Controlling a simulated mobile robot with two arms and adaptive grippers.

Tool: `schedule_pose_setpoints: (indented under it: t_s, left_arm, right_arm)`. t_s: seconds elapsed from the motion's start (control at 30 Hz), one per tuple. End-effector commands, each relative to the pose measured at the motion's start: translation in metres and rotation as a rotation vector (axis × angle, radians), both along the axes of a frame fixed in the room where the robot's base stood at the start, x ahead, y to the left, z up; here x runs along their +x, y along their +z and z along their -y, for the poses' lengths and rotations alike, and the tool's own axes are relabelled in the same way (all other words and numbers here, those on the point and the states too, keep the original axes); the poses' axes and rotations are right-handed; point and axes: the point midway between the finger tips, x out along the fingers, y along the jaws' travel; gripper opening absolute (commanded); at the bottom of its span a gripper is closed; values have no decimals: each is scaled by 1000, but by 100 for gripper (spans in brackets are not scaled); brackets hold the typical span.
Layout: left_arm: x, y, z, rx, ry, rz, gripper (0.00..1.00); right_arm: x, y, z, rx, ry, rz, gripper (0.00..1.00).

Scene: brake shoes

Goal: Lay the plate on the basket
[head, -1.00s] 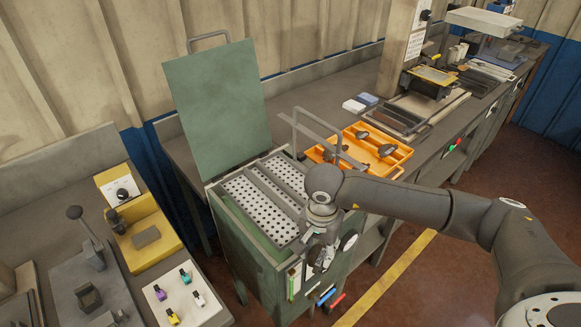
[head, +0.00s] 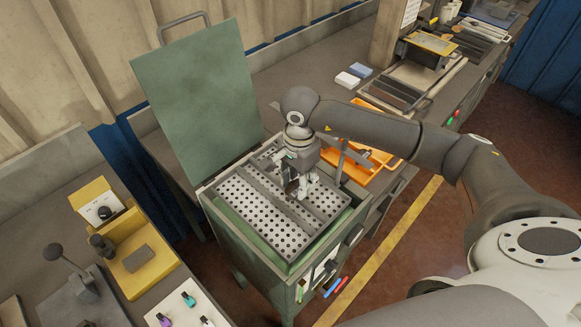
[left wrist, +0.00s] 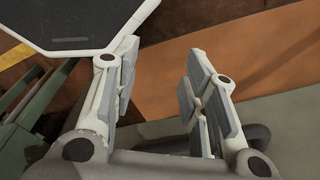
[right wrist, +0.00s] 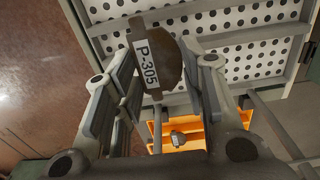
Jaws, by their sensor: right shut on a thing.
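My right gripper (head: 303,187) is over the perforated basket (head: 246,207) in the green open-topped cabinet. In the right wrist view, its fingers are shut on a dark curved plate (right wrist: 171,62) with a white label reading P-305. The plate stands out past the fingertips, with the basket's holed floor (right wrist: 265,62) behind it. I cannot tell whether the plate touches the basket. In the head view the gripper mostly hides the plate. My left gripper (left wrist: 160,75) is open and empty in the left wrist view; it is not in the head view.
The green lid (head: 197,92) stands raised behind the basket. The basket's grey handle (head: 343,160) rises close to my right gripper. An orange tray (head: 392,160) holding parts lies to the right. A yellow fixture (head: 140,255) is on the left bench.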

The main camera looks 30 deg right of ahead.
Motion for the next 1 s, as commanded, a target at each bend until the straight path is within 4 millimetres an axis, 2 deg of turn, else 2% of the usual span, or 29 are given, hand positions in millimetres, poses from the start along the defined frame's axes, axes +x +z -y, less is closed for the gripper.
schedule_pose_setpoints:
  t_s: [0.23, 0.43, 0.57, 0.7, 0.83, 1.0]
  left_arm:
    - [-17, -6, 6, -6, -1, -24, 40]
    - [-35, -17, 6, -6, -5, -50, 40]
    - [-32, -23, 6, -6, -5, -45, 40]
    - [-17, -37, 7, -8, -4, -24, 40]
    - [-6, -40, 8, -9, -3, -6, 40]
    - [-7, -40, 6, -7, -2, -9, 40]
  right_arm:
    - [-1, -11, 0, 1, 1, -1, 0]
    - [-1, -32, 0, 1, -1, -1, 0]
    - [-1, -47, 0, 0, 0, -2, 0]
    - [-1, -60, 0, 0, 1, 0, 0]
    - [0, -64, 0, 0, 1, 1, 0]
    - [0, -63, 0, 0, 1, 1, 0]
